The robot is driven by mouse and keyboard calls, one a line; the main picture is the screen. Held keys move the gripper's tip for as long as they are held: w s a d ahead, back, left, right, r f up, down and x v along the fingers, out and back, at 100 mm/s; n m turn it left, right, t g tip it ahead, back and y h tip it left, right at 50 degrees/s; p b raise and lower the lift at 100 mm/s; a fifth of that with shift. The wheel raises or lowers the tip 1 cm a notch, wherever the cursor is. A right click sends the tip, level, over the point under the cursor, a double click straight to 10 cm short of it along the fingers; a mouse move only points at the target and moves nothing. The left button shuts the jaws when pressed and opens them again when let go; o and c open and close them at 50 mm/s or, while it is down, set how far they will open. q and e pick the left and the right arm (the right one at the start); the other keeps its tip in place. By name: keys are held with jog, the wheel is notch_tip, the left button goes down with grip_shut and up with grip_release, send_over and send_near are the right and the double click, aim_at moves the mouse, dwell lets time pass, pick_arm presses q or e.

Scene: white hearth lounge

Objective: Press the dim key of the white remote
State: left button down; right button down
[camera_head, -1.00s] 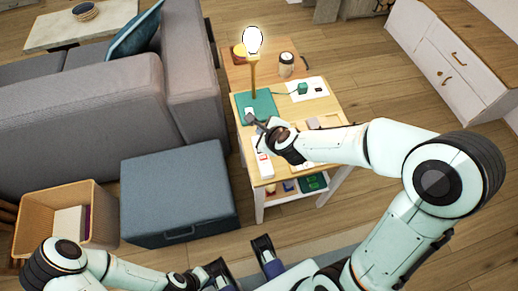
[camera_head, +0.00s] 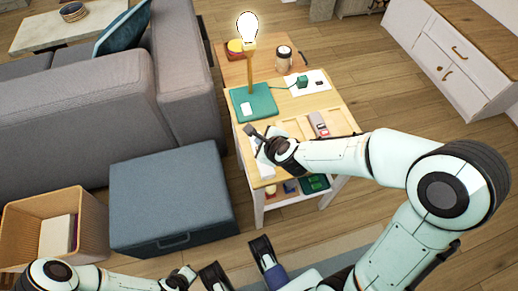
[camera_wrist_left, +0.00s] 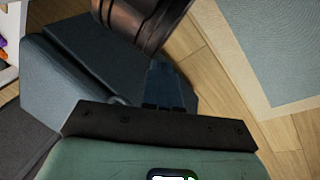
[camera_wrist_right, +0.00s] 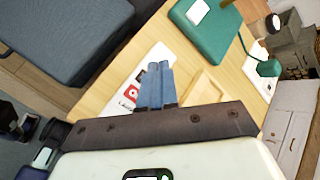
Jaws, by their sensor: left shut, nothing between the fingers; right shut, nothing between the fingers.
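The white remote (camera_wrist_right: 151,62) lies on the wooden side table, with a red key and dark markings showing in the right wrist view. In the head view, part of the remote (camera_head: 263,169) shows below my right gripper, which hides the rest. My right gripper (camera_wrist_right: 158,68) is shut and empty, its blue fingertips over the remote; I cannot tell whether they touch it. The right gripper (camera_head: 250,131) also shows in the head view. I cannot make out the dim key. My left gripper (camera_wrist_left: 160,62) is shut and empty, away from the table, low beside the blue-grey ottoman.
A lit bulb lamp (camera_head: 247,28) stands on a green base (camera_head: 264,104) bearing a small white piece. A white plate with a green plug (camera_head: 302,82), a jar (camera_head: 284,60) and a shallow wooden tray (camera_head: 340,123) are nearby. The ottoman (camera_head: 170,195) stands left of the table.

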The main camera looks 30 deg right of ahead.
pick_arm(q)
jog(key=shift+w+a+f+t+b, duration=0.15)
jog(key=shift+w+a+f+b, duration=0.2)
jog(key=shift+w, duration=0.2)
jog(key=shift+w+a+f+t+b, duration=0.15)
jog(key=shift+w+a+f, duration=0.05)
jog(key=shift+w+f, duration=0.25)
pick_arm(e)
jog(key=shift+f, duration=0.7)
jog(key=shift+f, duration=0.1)
dwell(0.6)
pick_arm(q)
jog(key=shift+f+b, duration=0.45)
jog(key=shift+f, duration=0.05)
pick_arm(e)
jog(key=shift+f, duration=0.35)
pick_arm(q)
jog(key=shift+f+b, duration=0.35)
jog(key=shift+f, duration=0.05)
pick_arm(e)
jog(key=shift+f, duration=0.35)
pick_arm(q)
jog(key=shift+r, duration=0.15)
pick_arm(e)
jog(key=shift+r, duration=0.1)
pick_arm(q)
jog(key=shift+r+p, duration=0.75)
pick_arm(e)
jog(key=shift+r, duration=0.7)
